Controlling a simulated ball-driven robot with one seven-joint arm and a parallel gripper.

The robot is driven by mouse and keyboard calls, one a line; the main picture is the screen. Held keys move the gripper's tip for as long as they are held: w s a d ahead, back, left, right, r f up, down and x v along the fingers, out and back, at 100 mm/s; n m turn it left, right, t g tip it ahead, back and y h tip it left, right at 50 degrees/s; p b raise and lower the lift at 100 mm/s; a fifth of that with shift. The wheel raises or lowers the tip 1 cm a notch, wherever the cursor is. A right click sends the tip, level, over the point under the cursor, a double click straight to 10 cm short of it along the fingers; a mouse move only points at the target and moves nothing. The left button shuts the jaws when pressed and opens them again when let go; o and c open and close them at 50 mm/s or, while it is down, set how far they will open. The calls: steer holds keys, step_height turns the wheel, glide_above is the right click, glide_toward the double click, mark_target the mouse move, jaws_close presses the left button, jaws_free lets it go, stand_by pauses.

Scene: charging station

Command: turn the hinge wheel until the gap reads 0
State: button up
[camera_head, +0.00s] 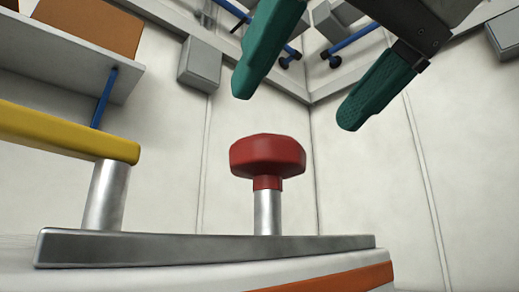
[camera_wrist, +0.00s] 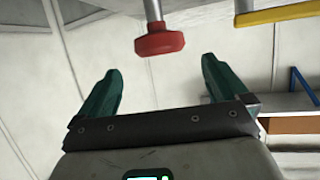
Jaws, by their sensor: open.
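A red faceted knob (camera_head: 267,156), the only wheel-like part in view, sits upright on a short metal post (camera_head: 268,212) rising from a grey metal bar (camera_head: 200,249). I cannot tell whether it is the hinge wheel. No gap reading is legible.
A yellow bar (camera_head: 70,131) on a thick metal post (camera_head: 107,195) stands left of the knob. A shelf (camera_head: 60,62) with an orange-brown box (camera_head: 95,24) is at the upper left. Pale wall panels stand behind. The space right of the knob looks clear.

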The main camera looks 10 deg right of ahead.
mark_target(265, 154)
steer(key=p+x, duration=0.1)
steer(key=x, duration=0.7)
steer(key=shift+w+a+f+p, duration=0.15)
steer(key=shift+w+p, duration=0.1)
steer(key=shift+p, duration=0.15)
steer(key=shift+c, duration=0.2)
steer(key=c, duration=0.9)
